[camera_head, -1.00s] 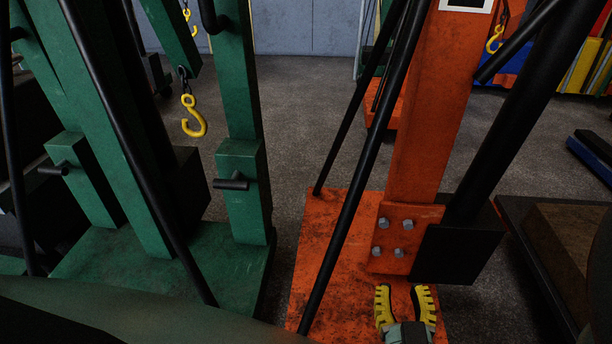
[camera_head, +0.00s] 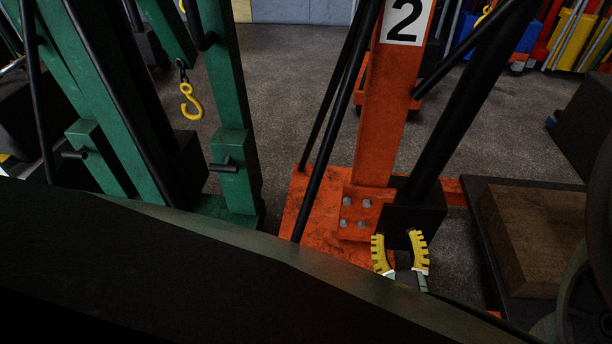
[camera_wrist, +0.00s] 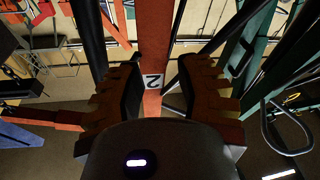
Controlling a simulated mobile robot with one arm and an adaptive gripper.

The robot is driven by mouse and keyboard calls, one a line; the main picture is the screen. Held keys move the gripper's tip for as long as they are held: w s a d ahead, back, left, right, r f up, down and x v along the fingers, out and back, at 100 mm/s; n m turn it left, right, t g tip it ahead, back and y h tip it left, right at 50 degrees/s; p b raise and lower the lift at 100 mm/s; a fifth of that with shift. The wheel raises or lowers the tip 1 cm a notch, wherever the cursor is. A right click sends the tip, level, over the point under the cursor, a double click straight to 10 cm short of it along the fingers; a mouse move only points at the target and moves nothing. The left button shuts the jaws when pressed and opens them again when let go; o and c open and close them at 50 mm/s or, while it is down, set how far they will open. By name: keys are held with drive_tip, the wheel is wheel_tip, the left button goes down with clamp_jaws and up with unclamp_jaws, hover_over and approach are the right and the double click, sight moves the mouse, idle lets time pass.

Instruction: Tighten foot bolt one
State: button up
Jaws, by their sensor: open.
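Several grey foot bolts (camera_head: 356,213) sit in the plate at the bottom of an orange post (camera_head: 385,130). Which of them is bolt one I cannot tell. The post is marked with a "2" and stands on a scuffed orange base (camera_head: 297,204). My gripper (camera_head: 398,238), with yellow toothed fingers, is open and empty, in front of the black block and a little to the lower right of the bolts. In the wrist view my gripper (camera_wrist: 159,75) has its fingers spread on both sides of the orange post (camera_wrist: 153,40). No bolt can be made out in the wrist view.
A black block (camera_head: 417,205) and a thick black strut rise right of the plate. A thin black strut (camera_head: 325,135) slants past its left. A green frame (camera_head: 232,120) with a yellow hook (camera_head: 190,101) stands left. A wooden block (camera_head: 537,240) lies at right.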

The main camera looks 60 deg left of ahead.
drive_tip(key=shift+w+d+r+t+p, duration=0.15)
drive_tip(key=shift+r+p, duration=0.25)
drive_tip(key=shift+r, duration=0.4)
drive_tip(key=shift+w+a+r+t+p, duration=0.15)
drive_tip(key=shift+r+p, duration=0.25)
drive_tip(key=shift+r, duration=0.35)
drive_tip(key=shift+s+d, duration=0.1)
